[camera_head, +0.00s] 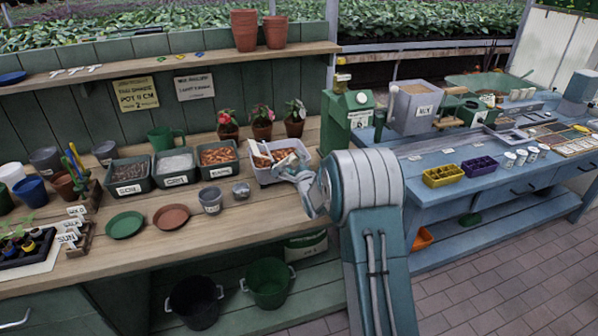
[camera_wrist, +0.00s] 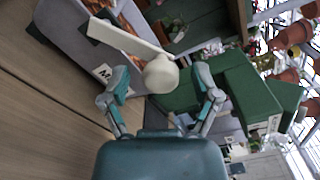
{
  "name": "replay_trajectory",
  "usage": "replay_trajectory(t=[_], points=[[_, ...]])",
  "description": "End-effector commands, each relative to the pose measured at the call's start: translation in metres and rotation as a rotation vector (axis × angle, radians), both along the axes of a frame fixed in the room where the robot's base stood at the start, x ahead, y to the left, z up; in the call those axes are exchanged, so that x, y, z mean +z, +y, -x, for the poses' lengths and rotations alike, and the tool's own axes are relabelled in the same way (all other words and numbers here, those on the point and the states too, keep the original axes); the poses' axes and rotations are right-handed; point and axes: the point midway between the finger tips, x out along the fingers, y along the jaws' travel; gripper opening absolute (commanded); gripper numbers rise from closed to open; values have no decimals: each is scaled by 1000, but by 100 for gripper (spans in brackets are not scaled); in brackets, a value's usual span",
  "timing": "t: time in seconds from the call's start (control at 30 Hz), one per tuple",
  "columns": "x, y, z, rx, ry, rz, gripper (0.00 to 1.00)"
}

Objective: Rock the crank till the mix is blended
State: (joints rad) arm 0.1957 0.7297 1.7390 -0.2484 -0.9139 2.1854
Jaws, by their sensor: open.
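A pale mixing tub (camera_head: 262,176) with brown and white contents stands on the wooden bench in the head view. In the wrist view, a cream crank arm (camera_wrist: 125,42) runs from over the tub (camera_wrist: 75,25) to a round cream knob (camera_wrist: 161,74). My gripper (camera_wrist: 163,84) is open, with one finger on each side of the knob. I cannot tell whether either finger touches it. In the head view, my gripper (camera_head: 297,176) is at the tub's right side, and my arm hides part of that area. The mix is mostly hidden in the wrist view.
A green machine (camera_head: 346,124) stands right of the tub; a green box (camera_wrist: 225,85) is close beyond my gripper in the wrist view. Labelled bins (camera_head: 129,189), potted plants (camera_head: 262,131) and a grey pot (camera_head: 211,207) surround the tub. The bench front (camera_head: 245,232) is clear.

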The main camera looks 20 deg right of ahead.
Motion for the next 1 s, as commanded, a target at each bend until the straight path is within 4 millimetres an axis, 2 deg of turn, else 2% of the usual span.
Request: replay_trajectory(t=[0.4, 0.6, 0.73, 1.0], points=[[-1, -1, 73, -2, 2, 0, 79], [-2, 0, 102, 0, 4, 0, 79], [-2, 0, 111, 0, 4, 1, 79], [-2, 0, 112, 0, 3, 1, 79]])
